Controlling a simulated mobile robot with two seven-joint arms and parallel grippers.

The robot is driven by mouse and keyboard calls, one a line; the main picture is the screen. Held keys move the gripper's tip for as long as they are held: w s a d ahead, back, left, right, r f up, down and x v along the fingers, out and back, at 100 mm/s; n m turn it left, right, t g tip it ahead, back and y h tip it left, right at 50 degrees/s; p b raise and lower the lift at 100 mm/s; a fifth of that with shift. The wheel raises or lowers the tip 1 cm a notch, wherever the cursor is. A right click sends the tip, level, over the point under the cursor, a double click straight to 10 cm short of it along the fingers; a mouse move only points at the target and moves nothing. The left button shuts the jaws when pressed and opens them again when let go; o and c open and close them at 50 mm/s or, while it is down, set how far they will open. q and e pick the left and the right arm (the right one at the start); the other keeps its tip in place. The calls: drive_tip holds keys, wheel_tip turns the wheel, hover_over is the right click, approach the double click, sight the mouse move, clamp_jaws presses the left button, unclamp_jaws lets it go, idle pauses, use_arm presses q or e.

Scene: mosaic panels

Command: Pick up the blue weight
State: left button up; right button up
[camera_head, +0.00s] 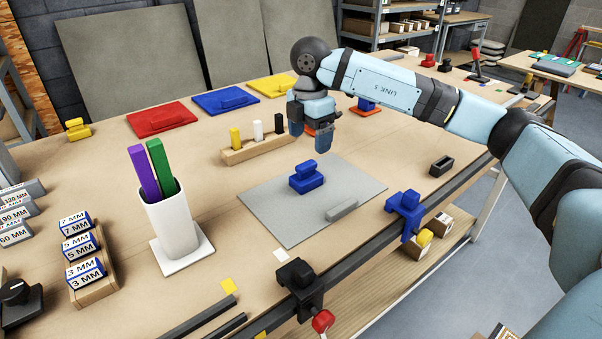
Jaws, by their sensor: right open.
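The blue weight (307,183), a block with a raised grip on top, sits on a grey mat (280,218) on the workbench. My right gripper (310,140) is open and empty. It points down, and in the picture it shows just above the blue weight and apart from it. The height and depth gap between them is hard to judge. My left gripper is not in view.
A small grey bar (341,211) lies on the mat. A wooden block with pegs (262,152) stands behind it. A white holder (176,225) with purple and green strips stands left. A blue clamp (405,212) and a black clamp (298,283) grip the front edge.

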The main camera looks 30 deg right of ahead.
sight(306, 174)
wheel_tip(306, 174, down, 5)
drive_tip(key=shift+s+r, duration=0.1)
drive_tip(key=shift+w+a+f, duration=0.1)
drive_tip(key=shift+a+f, duration=0.05)
drive_tip(key=shift+f, duration=1.4)
drive_tip(key=shift+w+a+f, duration=0.1)
drive_tip(key=shift+f, duration=1.4)
drive_tip(key=c, duration=1.5)
drive_tip(key=shift+r, duration=0.1)
clamp_jaws()
drive_tip(key=shift+r, duration=0.1)
